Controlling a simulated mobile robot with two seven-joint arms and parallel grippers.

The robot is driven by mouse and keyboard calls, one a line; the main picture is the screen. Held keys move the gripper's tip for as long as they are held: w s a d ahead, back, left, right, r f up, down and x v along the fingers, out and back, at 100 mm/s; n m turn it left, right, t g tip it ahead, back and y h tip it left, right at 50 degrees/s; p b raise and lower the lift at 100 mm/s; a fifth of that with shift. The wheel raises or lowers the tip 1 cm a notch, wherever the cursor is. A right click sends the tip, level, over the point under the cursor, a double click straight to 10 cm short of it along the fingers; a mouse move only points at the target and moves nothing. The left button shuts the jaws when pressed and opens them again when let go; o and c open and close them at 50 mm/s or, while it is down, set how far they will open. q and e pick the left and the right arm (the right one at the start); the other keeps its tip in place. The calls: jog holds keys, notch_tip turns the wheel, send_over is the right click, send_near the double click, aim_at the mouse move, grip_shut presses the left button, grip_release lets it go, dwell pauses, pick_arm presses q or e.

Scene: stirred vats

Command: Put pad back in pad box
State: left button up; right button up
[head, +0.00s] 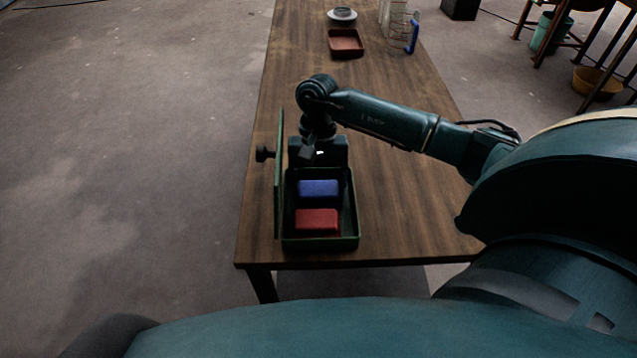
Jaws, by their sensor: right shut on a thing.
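The pad box (357,232) is a dark green open box near the front end of the wooden table, its lid (279,180) standing upright on the left side. A blue pad (319,188) and a red pad (317,221) lie inside it. My right gripper (319,165) points down over the far end of the box, beyond the blue pad. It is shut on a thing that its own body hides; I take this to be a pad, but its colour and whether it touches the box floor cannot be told. My left gripper is not in view.
The wooden table (400,200) is clear to the right of the box. A reddish tray (346,55), a round pale dish (342,16) and a clear jug with a blue handle (412,38) stand at its far end.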

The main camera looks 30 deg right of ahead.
aim_at(318, 190)
jog(key=shift+f, duration=0.15)
jog(key=o, duration=0.7)
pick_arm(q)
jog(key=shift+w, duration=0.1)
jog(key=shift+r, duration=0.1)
pick_arm(e)
jog(key=shift+r, duration=0.25)
jog(key=shift+w+d+r, duration=0.1)
jog(key=shift+w+r, duration=0.1)
jog(key=shift+r, duration=0.15)
jog(key=v, duration=0.3)
jog(key=shift+w+r+b, duration=0.15)
jog(key=shift+r+b, duration=0.1)
jog(key=shift+b, duration=0.1)
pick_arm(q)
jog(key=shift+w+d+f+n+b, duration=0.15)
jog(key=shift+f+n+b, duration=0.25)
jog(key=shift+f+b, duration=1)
pick_arm(e)
jog(key=w+d, duration=0.6)
jog(key=w, duration=0.4)
jog(key=shift+d+r+b, duration=0.2)
jog(key=shift+r+b, duration=0.05)
jog(key=shift+b, duration=0.05)
